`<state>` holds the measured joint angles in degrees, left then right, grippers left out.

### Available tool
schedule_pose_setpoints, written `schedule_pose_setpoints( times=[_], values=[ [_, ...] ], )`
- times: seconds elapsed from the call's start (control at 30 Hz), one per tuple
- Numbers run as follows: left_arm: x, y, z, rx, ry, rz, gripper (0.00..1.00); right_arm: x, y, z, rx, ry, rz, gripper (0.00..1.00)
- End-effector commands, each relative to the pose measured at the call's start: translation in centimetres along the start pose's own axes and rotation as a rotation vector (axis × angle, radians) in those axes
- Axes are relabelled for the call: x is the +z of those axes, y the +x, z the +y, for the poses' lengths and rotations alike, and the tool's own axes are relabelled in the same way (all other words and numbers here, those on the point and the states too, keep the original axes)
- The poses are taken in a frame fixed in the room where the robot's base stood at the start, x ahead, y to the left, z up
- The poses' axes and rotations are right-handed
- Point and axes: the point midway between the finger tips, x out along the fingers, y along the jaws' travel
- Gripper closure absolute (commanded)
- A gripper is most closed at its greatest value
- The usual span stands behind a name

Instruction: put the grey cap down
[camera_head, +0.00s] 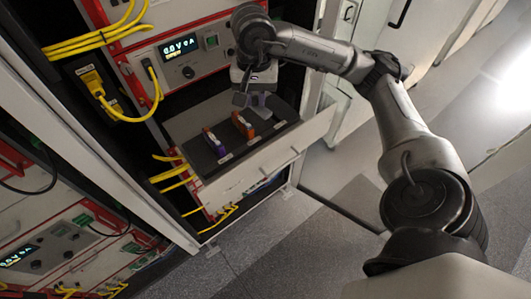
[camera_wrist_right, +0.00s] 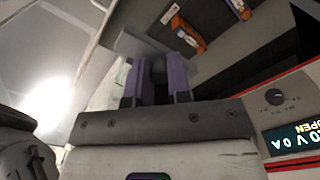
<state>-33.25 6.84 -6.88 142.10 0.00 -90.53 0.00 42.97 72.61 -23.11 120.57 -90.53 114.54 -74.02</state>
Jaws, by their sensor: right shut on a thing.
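My right gripper (camera_head: 258,99) hangs over the open drawer (camera_head: 240,185) of the rack, at the drawer's back right. In the right wrist view its purple fingers (camera_wrist_right: 160,80) are shut on a grey piece, which looks like the grey cap (camera_wrist_right: 138,44) and shows just past the fingertips. My left gripper is not in view.
Two orange and purple items stand in the drawer, one at left (camera_head: 214,143) and one in the middle (camera_head: 243,126). White labels lie before the places. A red-framed instrument (camera_head: 180,48) with a lit display is behind. Yellow cables (camera_head: 95,40) hang at left.

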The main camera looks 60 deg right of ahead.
Motion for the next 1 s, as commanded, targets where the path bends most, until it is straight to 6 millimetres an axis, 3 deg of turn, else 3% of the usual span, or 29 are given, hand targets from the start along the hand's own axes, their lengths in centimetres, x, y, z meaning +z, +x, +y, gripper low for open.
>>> schedule_pose_setpoints(
  times=[0.23,0.37,0.8,1.0],
  values=[
    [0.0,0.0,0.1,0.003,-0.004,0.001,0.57,-0.5,0.2,1.4,0.003,0.056,0.002,1.0],
    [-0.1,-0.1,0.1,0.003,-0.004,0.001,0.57,-0.5,1.4,1.7,0.006,0.078,0.0,1.0],
    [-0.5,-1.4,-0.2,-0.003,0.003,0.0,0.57,-0.5,10.9,1.7,0.005,0.082,-0.003,1.0],
    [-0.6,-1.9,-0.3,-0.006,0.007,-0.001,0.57,-0.5,13.5,1.6,0.002,0.083,-0.002,1.0]
  ],
)
